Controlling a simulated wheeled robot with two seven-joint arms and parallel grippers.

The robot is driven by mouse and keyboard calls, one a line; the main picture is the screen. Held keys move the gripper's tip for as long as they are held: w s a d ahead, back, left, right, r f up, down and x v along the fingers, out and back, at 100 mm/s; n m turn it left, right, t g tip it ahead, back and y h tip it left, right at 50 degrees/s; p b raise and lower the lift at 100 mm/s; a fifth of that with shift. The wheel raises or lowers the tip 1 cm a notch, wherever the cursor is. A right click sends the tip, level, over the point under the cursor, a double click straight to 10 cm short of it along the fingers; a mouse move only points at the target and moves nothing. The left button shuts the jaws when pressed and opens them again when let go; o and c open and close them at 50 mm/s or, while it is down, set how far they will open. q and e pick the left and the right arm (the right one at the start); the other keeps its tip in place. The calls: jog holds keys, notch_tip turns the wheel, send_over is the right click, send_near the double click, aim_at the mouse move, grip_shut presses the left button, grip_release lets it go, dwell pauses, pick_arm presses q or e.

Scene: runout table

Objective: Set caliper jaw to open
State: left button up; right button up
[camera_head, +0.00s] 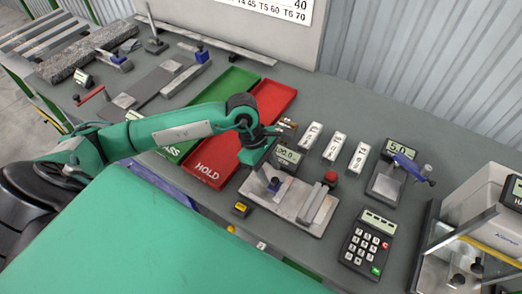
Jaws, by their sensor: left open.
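My left gripper (265,146) is open, beside the display's left side and over the back left of the fixture. I cannot tell whether it touches. The gripper hides part of the fixture's back edge. My right gripper is out of view.
A red HOLD tray (208,171) and a green PASS tray (180,149) lie left of the fixture. Several white labelled blocks (334,147) stand behind it. A gauge with a display (398,149) and a keypad (366,243) are at right. Grey table is bare behind the blocks.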

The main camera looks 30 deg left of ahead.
pick_arm(q)
jog(key=b+v, duration=0.3)
jog(key=v, duration=0.9)
jog(key=shift+a, duration=0.2)
jog(key=shift+s, duration=0.1)
